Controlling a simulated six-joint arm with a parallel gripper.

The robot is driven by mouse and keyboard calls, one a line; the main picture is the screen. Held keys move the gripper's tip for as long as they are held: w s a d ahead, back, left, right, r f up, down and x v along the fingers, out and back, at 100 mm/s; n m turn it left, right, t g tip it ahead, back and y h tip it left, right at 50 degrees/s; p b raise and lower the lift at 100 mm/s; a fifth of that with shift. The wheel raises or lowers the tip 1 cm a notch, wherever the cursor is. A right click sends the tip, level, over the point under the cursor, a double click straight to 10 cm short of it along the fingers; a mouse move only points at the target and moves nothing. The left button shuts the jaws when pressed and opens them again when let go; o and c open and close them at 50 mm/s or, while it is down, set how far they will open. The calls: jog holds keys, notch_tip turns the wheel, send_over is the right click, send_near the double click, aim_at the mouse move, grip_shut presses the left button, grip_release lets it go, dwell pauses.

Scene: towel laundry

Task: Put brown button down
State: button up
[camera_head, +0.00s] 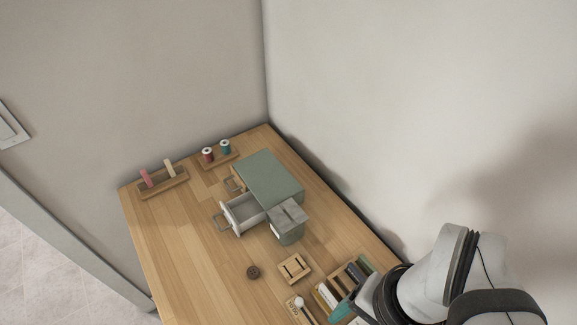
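The brown button (253,272) is a small dark round disc. It lies flat on the wooden table, left of a small wooden block. My gripper is not visible; only my arm's pale and dark links show at the lower right. No part of my arm touches the button in this view.
The wooden table (185,245) has free room left of the button. A green box (268,172) has an open grey drawer (243,208). Walls close the back.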

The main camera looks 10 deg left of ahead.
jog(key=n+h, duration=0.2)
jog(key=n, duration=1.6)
send_over(253, 271)
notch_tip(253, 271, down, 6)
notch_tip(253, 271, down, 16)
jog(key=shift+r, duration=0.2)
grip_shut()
